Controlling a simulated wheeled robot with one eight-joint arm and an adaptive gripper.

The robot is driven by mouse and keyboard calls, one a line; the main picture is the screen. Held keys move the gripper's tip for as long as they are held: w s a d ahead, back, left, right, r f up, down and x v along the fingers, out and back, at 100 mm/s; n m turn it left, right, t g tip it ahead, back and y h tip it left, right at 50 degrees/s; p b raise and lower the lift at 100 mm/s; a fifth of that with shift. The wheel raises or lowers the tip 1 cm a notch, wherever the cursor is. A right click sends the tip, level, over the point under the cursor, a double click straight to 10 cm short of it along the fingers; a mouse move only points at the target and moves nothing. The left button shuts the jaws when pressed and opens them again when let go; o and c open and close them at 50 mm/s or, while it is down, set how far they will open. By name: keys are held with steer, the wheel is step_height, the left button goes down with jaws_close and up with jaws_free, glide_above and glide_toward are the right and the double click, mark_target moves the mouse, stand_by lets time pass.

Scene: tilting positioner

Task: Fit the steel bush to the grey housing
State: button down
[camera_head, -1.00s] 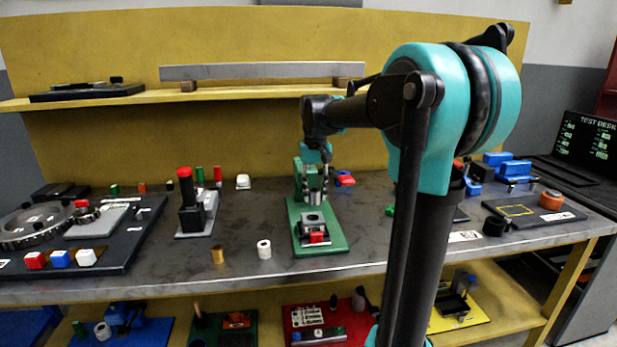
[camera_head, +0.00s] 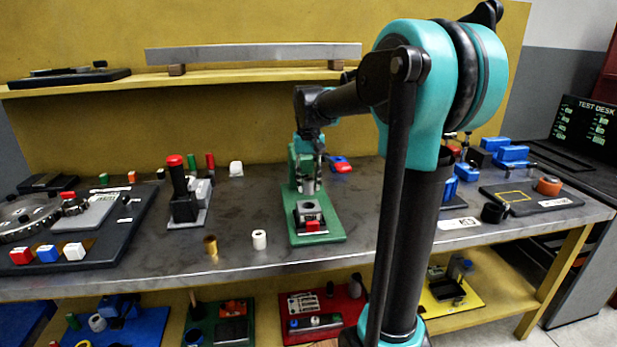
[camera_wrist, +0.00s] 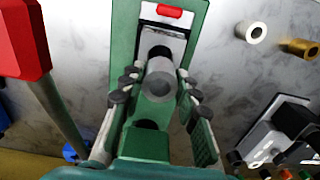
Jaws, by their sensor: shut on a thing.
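My gripper (camera_head: 308,176) is shut on the steel bush (camera_head: 308,187), a short grey cylinder. In the wrist view the bush (camera_wrist: 160,84) sits between the two fingers of my gripper (camera_wrist: 156,88), its round end facing the camera. The grey housing (camera_head: 310,218) stands on a green fixture (camera_head: 322,239), with a dark round bore on top. The bush is above and slightly behind the housing, apart from it in the head view. In the wrist view the housing (camera_wrist: 175,42) is partly hidden behind the bush, and part of its dark bore shows.
A red block (camera_head: 313,226) is at the housing's front. A white bush (camera_head: 259,240) and a brass bush (camera_head: 210,246) stand left of the fixture. A red-topped black device (camera_head: 180,192) stands farther left. In the wrist view a red-ended bar (camera_wrist: 22,40) is close at left.

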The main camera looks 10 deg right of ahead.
mark_target(309, 191)
steer(key=shift+f, duration=1.7)
steer(key=shift+f, duration=1.05)
steer(key=c, duration=1)
jaws_free()
step_height(309, 191, up, 12)
steer(key=shift+f, duration=0.1)
